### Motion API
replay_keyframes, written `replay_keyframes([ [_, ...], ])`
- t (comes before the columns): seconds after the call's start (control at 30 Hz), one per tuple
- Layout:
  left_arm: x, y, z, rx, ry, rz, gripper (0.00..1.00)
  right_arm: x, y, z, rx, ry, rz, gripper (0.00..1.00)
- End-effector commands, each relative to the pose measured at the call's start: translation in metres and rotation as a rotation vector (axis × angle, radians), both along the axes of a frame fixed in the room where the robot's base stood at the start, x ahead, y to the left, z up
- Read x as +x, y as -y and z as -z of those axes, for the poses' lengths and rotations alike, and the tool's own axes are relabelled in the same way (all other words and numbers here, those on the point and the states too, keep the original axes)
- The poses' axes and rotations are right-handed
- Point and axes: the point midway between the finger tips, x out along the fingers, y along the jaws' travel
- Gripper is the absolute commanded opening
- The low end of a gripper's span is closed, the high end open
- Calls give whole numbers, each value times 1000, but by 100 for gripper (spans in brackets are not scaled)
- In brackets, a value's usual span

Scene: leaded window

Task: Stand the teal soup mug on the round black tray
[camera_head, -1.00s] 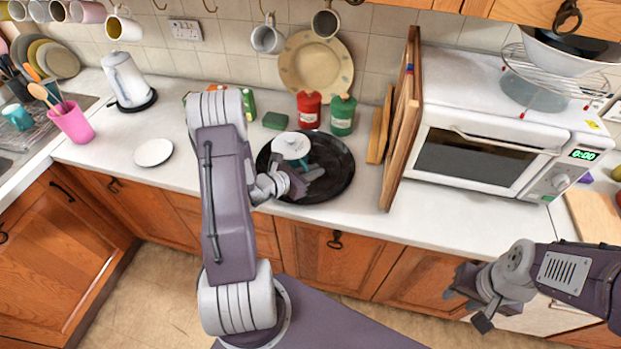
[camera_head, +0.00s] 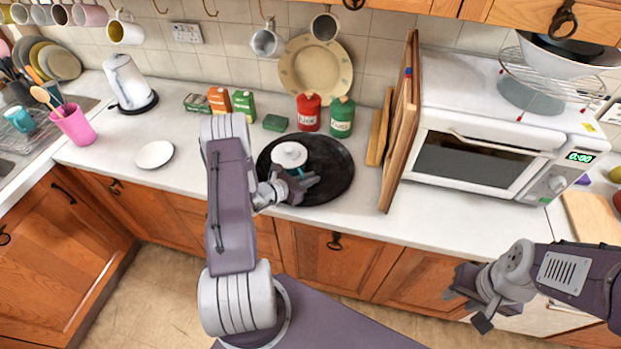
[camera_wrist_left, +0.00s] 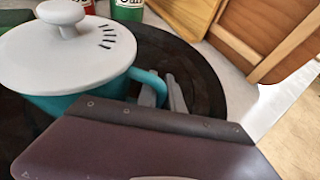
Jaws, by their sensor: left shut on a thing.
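The teal soup mug (camera_wrist_left: 85,105) has a white knobbed lid (camera_head: 289,154) and stands upright within the outline of the round black tray (camera_head: 335,172). I cannot tell whether its base touches the tray. My left gripper (camera_head: 299,186) is shut on the mug's handle (camera_wrist_left: 150,82), on the near right side of the mug. In the left wrist view the mug fills the upper left, with the dark tray around it; its base is hidden. My right gripper (camera_head: 468,298) hangs at the lower right, away from the mug, and looks open and empty.
Red (camera_head: 308,112) and green (camera_head: 342,116) canisters stand just behind the tray. Upright wooden boards (camera_head: 402,125) and a microwave (camera_head: 490,140) are to its right. A white saucer (camera_head: 155,154) lies left. Another teal mug (camera_head: 20,118) is at the sink.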

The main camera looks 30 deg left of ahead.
Motion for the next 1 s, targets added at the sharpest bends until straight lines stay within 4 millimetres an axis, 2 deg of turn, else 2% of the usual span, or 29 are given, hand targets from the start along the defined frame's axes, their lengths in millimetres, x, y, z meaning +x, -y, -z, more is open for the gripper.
replay_keyframes([
  [0.03,0,0,1,0,0,0,16,0,0,1,0,0,0,36],
  [0.1,0,0,1,0,0,0,33,0,0,1,0,0,0,36],
  [0.5,-2,-1,-4,0,-1,-2,33,0,0,-3,0,0,0,36],
  [1.0,-83,-31,-38,1,0,-5,33,0,0,11,0,0,0,36],
])
